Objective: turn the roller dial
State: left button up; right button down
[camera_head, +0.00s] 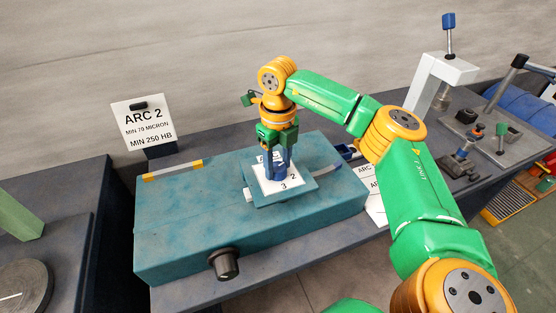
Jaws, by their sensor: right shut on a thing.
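The teal section bender (185,225) lies on the dark bench in the middle of the head view. On its top is a square plate with a white numbered face (266,187); the figures 2 and 3 show. A blue roller dial (270,172) stands at the middle of this face. My right gripper (279,163) points down from above and is shut on the roller dial. Its fingers hide part of the dial and the upper part of the face, so the dial's pointing direction cannot be told. My left gripper is not in view.
A sign (144,124) reading "ARC 2, MIN 79 MICRON, MIN 250 HB" stands behind the bender. A black knob (224,264) sticks out of the bender's front. A white press frame (440,80) and several tools stand at the right. Bare bench (290,252) lies in front.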

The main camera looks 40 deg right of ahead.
aim_at(278, 166)
jog(key=n+p, duration=0.1)
jog(key=n, duration=1)
jog(key=shift+p, duration=0.3)
jog(key=shift+n, duration=0.4)
jog(key=shift+c, duration=1.4)
grip_release()
notch_tip(278, 166, up, 6)
jog(key=shift+r+b, duration=0.2)
jog(key=shift+b, duration=0.55)
jog(key=shift+r, duration=0.35)
